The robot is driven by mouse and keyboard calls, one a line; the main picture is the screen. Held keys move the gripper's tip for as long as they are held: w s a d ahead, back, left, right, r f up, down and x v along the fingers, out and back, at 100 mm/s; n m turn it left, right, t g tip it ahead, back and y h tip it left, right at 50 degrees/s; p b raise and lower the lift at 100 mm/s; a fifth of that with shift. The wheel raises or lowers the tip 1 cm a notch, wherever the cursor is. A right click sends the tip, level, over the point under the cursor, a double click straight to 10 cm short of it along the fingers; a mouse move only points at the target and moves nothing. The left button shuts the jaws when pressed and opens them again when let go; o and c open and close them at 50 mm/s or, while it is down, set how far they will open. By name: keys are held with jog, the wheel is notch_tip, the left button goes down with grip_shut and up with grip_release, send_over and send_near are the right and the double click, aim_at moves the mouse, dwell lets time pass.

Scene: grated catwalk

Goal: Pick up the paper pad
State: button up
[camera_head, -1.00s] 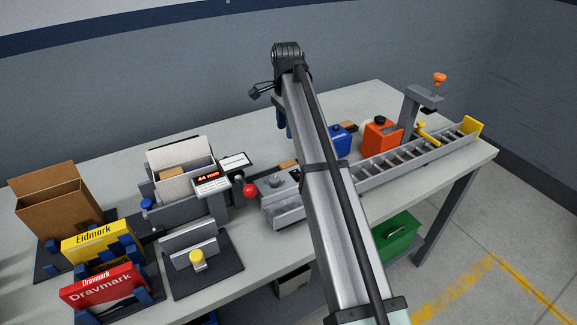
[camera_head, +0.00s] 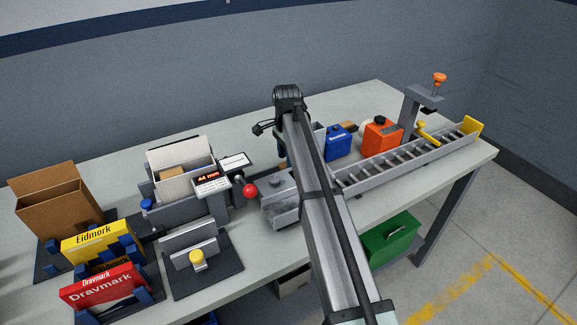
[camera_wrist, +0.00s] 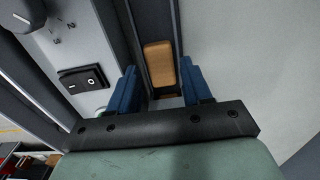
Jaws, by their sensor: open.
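A tan, rounded block that looks like the paper pad (camera_wrist: 159,64) lies in a dark, narrow channel in the wrist view. My gripper (camera_wrist: 158,75) is open, with one blue finger on each side of the pad's near end in the picture. I cannot tell how far above it the fingertips are. In the head view my gripper (camera_head: 282,147) is mostly hidden behind my arm, and the pad there is hidden too.
A grey machine (camera_head: 283,197) with a red-knobbed lever stands close by; its switch panel (camera_wrist: 82,79) is left in the wrist view. A blue can (camera_head: 338,142), an orange can (camera_head: 380,137) and a roller track (camera_head: 410,158) stand right. Boxes stand left.

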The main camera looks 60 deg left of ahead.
notch_tip(320, 180, down, 2)
jog(key=shift+f, duration=0.15)
jog(key=c, duration=0.8)
